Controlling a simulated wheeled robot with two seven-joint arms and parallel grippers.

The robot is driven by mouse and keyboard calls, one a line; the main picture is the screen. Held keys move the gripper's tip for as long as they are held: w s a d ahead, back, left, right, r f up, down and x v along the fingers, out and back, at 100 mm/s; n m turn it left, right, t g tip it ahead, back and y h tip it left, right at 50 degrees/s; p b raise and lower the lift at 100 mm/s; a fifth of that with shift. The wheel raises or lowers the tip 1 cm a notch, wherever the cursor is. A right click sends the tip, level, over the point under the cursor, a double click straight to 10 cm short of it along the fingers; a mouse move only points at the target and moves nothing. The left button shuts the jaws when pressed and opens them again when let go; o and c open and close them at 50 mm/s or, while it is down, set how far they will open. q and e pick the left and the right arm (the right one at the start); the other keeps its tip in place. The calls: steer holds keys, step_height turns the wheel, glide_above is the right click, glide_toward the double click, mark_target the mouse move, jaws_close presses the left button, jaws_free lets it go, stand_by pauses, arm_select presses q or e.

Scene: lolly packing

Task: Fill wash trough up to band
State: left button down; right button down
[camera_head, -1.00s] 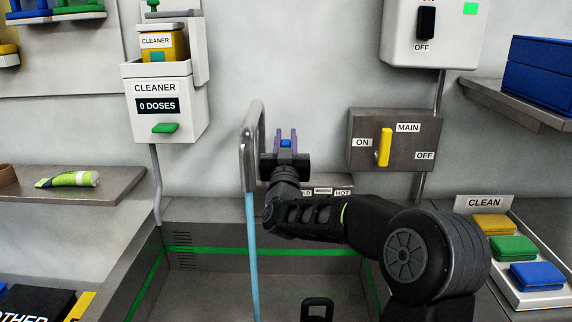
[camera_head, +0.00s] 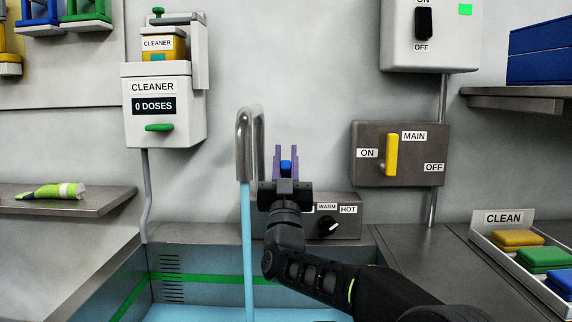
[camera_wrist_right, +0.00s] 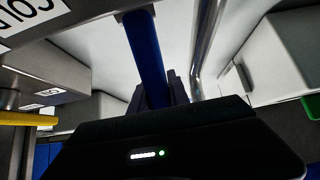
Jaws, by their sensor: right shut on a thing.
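The wash trough (camera_head: 205,262) is at the bottom of the head view, with a green band (camera_head: 185,279) along its walls. A pale blue stream (camera_head: 248,250) runs from the metal spout (camera_head: 244,145) into it. Pale blue water (camera_head: 200,314) shows at the bottom edge, below the band on the back wall. My right gripper (camera_head: 287,165) is beside the spout, shut on a blue lever (camera_head: 286,166). The lever also shows between the fingers in the right wrist view (camera_wrist_right: 146,55), near a COLD label (camera_wrist_right: 28,8). My left gripper is not in view.
A yellow MAIN handle (camera_head: 391,155) stands upright on its box. A temperature knob (camera_head: 328,225) is right of my gripper. A cleaner dispenser (camera_head: 165,110) reading 0 DOSES hangs at left. A green tube (camera_head: 50,191) lies on the left shelf. A CLEAN tray (camera_head: 487,236) holds coloured blocks at right.

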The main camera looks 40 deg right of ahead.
mark_target(285, 172)
steer(key=c, duration=1.2)
jaws_free()
steer(key=shift+c, duration=0.2)
steer(key=shift+b+v, duration=0.35)
steer(key=shift+v, duration=3.6)
